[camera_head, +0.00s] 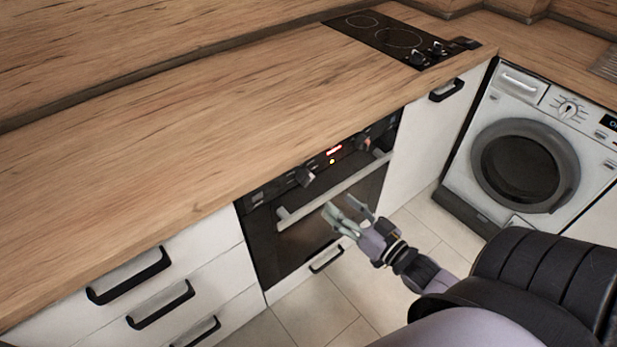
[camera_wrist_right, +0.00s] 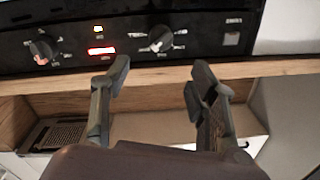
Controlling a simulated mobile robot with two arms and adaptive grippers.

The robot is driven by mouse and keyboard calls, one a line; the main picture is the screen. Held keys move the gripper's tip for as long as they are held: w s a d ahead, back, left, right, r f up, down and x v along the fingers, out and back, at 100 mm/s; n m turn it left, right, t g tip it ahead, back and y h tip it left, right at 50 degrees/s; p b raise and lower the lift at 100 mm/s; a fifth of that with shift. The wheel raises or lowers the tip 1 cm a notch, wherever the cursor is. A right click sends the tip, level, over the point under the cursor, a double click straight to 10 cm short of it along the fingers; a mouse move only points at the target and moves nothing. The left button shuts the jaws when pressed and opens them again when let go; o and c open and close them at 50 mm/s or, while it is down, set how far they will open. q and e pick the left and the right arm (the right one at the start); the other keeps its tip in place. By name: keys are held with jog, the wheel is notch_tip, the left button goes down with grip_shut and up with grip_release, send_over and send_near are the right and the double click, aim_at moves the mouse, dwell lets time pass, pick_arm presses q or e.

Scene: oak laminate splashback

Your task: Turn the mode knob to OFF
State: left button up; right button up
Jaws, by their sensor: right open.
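The oven's black control panel (camera_head: 330,160) sits under the counter edge, with a left knob (camera_head: 305,177) and a right knob (camera_head: 362,141). A red display (camera_head: 333,151) glows between them. In the right wrist view, which looks upside down, the panel shows one knob (camera_wrist_right: 160,38) with a pale pointer and another knob (camera_wrist_right: 42,48) with a reddish mark. The labels are too blurred to tell which is the mode knob. My right gripper (camera_head: 345,210) is open and empty, in front of the oven door below the panel. It also shows in the wrist view (camera_wrist_right: 162,78), apart from the knobs. My left gripper is out of view.
The oven's bar handle (camera_head: 335,187) runs across the door close to my right gripper. The wooden counter (camera_head: 200,130) overhangs the panel. White drawers with black handles (camera_head: 130,276) are at left. A hob (camera_head: 390,40) and a washing machine (camera_head: 525,165) are at right.

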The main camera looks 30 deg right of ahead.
aim_at(310, 181)
jog(key=w, duration=0.4)
jog(key=w+a, duration=0.1)
jog(key=w, duration=0.6)
jog(key=shift+w+a, duration=0.3)
jog(key=shift+w, duration=0.05)
jog(key=shift+c, duration=0.3)
jog(key=c, duration=1.1)
